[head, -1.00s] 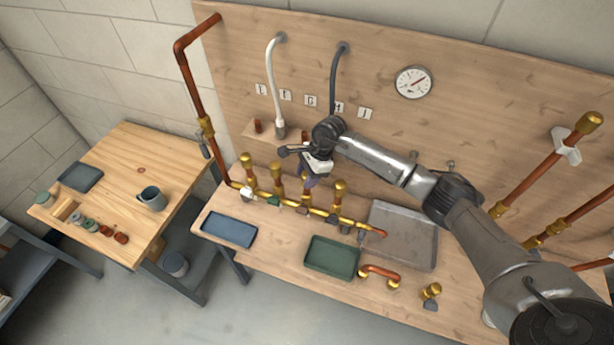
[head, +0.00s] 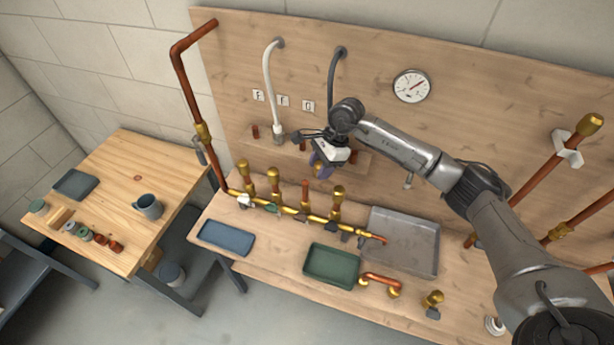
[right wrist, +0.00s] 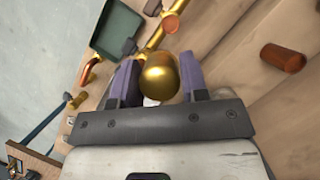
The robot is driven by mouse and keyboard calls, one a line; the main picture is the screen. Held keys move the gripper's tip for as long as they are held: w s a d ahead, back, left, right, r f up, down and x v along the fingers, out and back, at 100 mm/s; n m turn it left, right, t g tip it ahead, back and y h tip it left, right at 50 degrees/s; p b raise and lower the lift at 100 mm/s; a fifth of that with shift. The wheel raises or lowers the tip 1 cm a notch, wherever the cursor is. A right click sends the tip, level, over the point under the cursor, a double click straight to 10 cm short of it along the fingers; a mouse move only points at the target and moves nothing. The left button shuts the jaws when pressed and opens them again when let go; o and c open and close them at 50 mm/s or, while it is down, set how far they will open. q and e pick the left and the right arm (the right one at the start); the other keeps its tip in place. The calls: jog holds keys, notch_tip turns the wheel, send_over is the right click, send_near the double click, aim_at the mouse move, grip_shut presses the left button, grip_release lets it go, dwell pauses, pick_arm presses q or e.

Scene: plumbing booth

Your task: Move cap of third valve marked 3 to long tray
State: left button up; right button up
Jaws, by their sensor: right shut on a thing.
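My right gripper (head: 321,167) is raised above the brass manifold (head: 290,208) and shut on a gold cap (right wrist: 160,77). In the right wrist view the rounded cap sits between the two purple fingers. The third valve from the left (head: 305,194) shows a bare copper top, while the valves beside it carry gold caps. The number marks are too small to read. Three trays lie on the bench: a narrow blue tray (head: 226,247), a green tray (head: 331,284) and a large grey tray (head: 428,250). My left gripper is not in view.
A copper elbow piece (head: 381,281) and a brass fitting (head: 432,302) lie at the bench front. Behind the manifold are a shelf, a white hose (head: 268,85) and a grey hose (head: 334,80). A side table (head: 165,180) holds a mug (head: 149,206).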

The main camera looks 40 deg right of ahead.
jog(key=s+d+r+p, duration=0.1)
jog(key=s+d+r, duration=0.3)
jog(key=r, duration=0.5)
jog(key=shift+s+d, duration=0.2)
jog(key=shift+d, duration=0.85)
